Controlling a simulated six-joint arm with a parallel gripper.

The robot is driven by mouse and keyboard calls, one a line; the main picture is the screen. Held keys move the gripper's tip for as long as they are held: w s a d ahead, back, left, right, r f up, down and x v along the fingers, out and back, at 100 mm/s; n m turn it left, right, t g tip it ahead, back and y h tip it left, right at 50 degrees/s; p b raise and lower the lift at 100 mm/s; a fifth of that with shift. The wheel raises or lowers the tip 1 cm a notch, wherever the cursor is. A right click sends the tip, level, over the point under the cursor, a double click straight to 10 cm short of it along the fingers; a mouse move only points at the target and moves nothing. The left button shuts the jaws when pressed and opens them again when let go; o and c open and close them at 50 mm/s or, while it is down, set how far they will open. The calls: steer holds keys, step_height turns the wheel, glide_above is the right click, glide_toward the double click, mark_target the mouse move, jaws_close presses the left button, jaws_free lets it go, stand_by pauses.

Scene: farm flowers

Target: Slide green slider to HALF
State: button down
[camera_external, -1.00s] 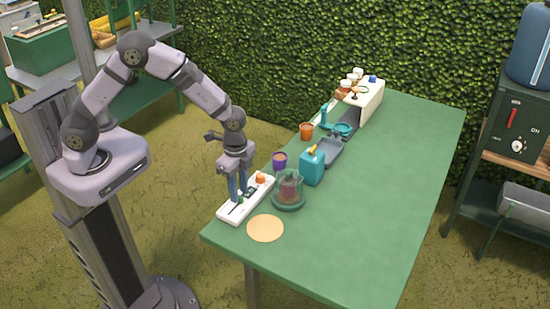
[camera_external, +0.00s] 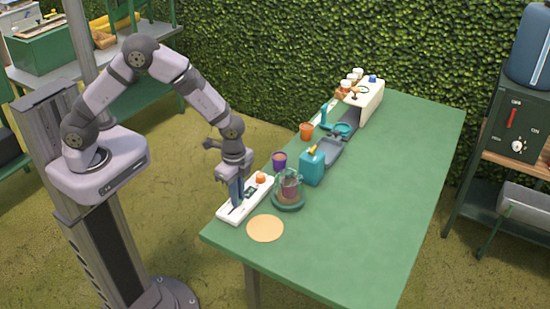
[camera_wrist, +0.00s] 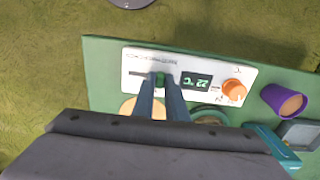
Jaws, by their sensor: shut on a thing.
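The green slider (camera_wrist: 160,79) sits in its slot on a white control panel (camera_wrist: 137,57) at the green table's edge. In the wrist view the slot runs left of the slider, and a small dark display with green characters (camera_wrist: 196,80) is just right of it. My gripper (camera_wrist: 160,86) is shut on the slider from above. In the external view my gripper (camera_external: 236,200) stands over the middle of the white panel (camera_external: 229,213) and hides the slider. The markings along the slot are too small to read.
An orange knob (camera_wrist: 234,91) is on the panel's right end. A purple pot (camera_external: 280,160), a glass jar on a green base (camera_external: 289,202) and a teal box (camera_external: 312,167) stand near the panel. A tan round mat (camera_external: 265,228) lies in front. The table's right side is clear.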

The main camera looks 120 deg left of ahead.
steer(key=shift+d, duration=0.95)
steer(key=c, duration=1.8)
jaws_free()
steer(key=shift+o, duration=0.2)
steer(key=shift+r, duration=0.1)
step_height(320, 180, up, 7)
steer(key=b, duration=0.1)
steer(key=shift+r, duration=0.1)
